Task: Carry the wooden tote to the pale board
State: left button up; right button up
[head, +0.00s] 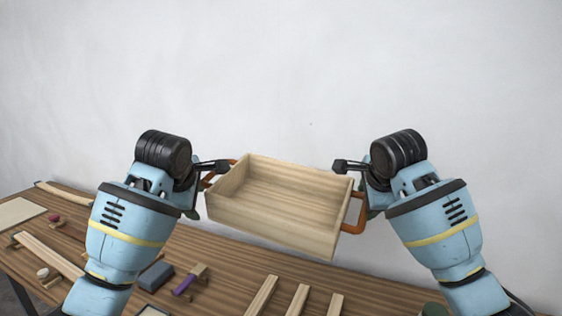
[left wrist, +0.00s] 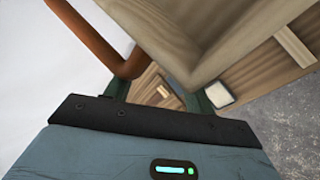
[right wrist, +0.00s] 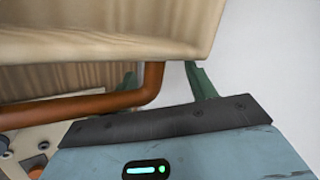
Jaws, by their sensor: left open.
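The wooden tote (head: 285,190), an open pale box with orange handles at both ends, is in the air above the workbench and tilted, its right end lower. My left gripper (head: 203,188) is at its left handle (head: 211,178); in the left wrist view the open fingers (left wrist: 160,95) stand apart near the orange bar. My right gripper (head: 362,192) is at the right handle (head: 354,222); in the right wrist view its fingers (right wrist: 165,82) are apart, with the bar between them and a gap on one side. The pale board (head: 18,212) lies flat at the bench's far left.
The wooden workbench (head: 225,255) runs below the tote. On it are wooden strips (head: 298,300), a dark blue block (head: 156,276), a purple-handled tool (head: 187,284) and a long pale strip (head: 50,255). A plain white wall (head: 290,70) stands behind.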

pick_arm(q)
jog(key=shift+w+d+r, duration=0.15)
jog(key=shift+w+r, duration=0.9)
jog(key=shift+w, duration=0.05)
pick_arm(e)
jog(key=shift+w+a+r, duration=0.1)
jog(key=shift+w+r, duration=1)
pick_arm(q)
jog(key=shift+s+r, duration=0.1)
jog(key=shift+r, duration=0.05)
pick_arm(e)
jog(key=shift+s+r, duration=0.1)
